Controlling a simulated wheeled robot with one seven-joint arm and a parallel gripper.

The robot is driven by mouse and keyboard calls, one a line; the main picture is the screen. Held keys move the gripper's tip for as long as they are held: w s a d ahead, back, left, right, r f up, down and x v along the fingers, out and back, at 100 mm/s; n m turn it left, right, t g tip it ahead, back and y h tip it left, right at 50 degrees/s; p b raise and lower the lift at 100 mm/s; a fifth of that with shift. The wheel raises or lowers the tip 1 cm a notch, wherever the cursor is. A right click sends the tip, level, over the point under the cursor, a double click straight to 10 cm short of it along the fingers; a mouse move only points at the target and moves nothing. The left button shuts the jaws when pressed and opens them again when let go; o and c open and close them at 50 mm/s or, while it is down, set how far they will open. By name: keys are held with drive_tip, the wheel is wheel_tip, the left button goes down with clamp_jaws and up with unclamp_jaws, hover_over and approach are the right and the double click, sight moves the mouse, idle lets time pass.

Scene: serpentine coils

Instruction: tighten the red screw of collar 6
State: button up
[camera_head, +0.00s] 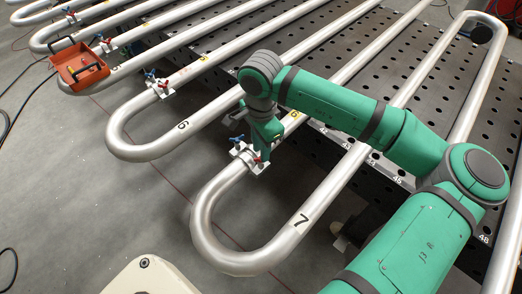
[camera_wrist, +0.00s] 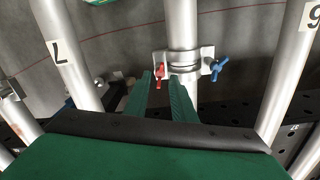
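A collar (camera_head: 247,157) is clamped on the pipe between the coil bends marked 6 and 7. Its red screw (camera_head: 257,157) and blue screw (camera_head: 237,141) stand on opposite sides of the pipe. No number on the collar itself is readable. My gripper (camera_head: 264,140) is close over the red side. In the wrist view, the red screw (camera_wrist: 159,73) is left of the pipe and the blue screw (camera_wrist: 217,69) right of it. My gripper's two green fingers (camera_wrist: 162,77) are apart, with the red screw showing between their tips. Contact or remaining distance cannot be told.
Another collar (camera_head: 160,89) with red and blue screws sits on the neighbouring coil. Pipes (camera_head: 345,175) run closely beside my arm above a dark perforated table (camera_head: 425,95). The grey floor at left is mostly clear.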

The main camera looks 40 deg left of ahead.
drive_tip(key=shift+f, duration=0.9)
clamp_jaws()
